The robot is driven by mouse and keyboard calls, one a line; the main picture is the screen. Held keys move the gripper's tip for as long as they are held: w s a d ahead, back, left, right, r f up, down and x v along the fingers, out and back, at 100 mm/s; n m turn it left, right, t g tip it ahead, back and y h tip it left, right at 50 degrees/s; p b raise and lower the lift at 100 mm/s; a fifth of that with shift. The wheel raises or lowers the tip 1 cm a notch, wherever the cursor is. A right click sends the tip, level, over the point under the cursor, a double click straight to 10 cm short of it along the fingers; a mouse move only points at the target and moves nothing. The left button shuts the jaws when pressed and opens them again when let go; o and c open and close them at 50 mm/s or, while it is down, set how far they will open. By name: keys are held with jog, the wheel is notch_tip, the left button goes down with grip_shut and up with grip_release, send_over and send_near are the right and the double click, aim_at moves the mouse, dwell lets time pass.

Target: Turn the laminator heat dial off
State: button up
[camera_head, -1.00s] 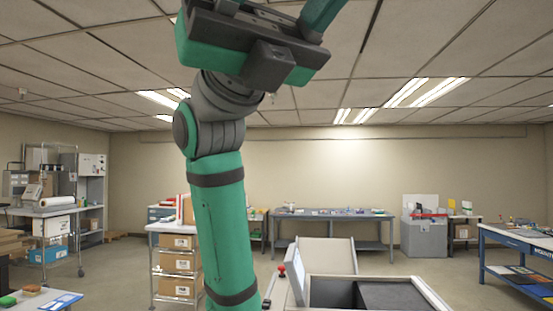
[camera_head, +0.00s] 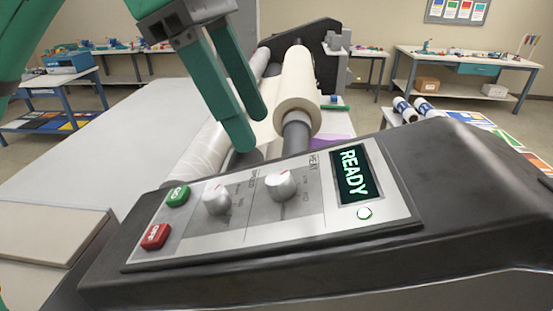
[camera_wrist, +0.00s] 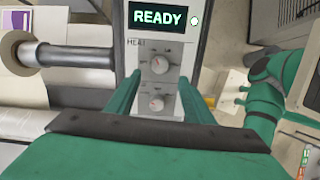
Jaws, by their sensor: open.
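The laminator's heat dial (camera_head: 281,186) is a light grey knob beside the HEAT label on the sloped panel. In the wrist view the heat dial (camera_wrist: 160,63) lies ahead, between the lines of my two fingers. The other dial (camera_head: 216,199) sits to its left in the head view, and it shows closer between the fingers in the wrist view (camera_wrist: 156,103). The display (camera_head: 353,174) reads READY in green. My gripper (camera_head: 248,128) is open and empty, apparently above and behind the panel; its exact height cannot be told. The heat dial's setting is too small to read.
A green button (camera_head: 178,195) and a red button (camera_head: 155,236) sit left of the dials. A film roll (camera_head: 297,88) stands behind the panel, close to my fingers. The broad pale table (camera_head: 110,135) at left is clear.

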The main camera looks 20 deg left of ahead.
aim_at(278, 176)
jog(key=x, duration=0.9)
jog(key=c, duration=1)
jog(key=shift+c, duration=0.2)
jog(key=shift+n, duration=0.4)
jog(key=n, duration=1.1)
jog(key=shift+w, duration=0.1)
jog(key=shift+n, duration=0.3)
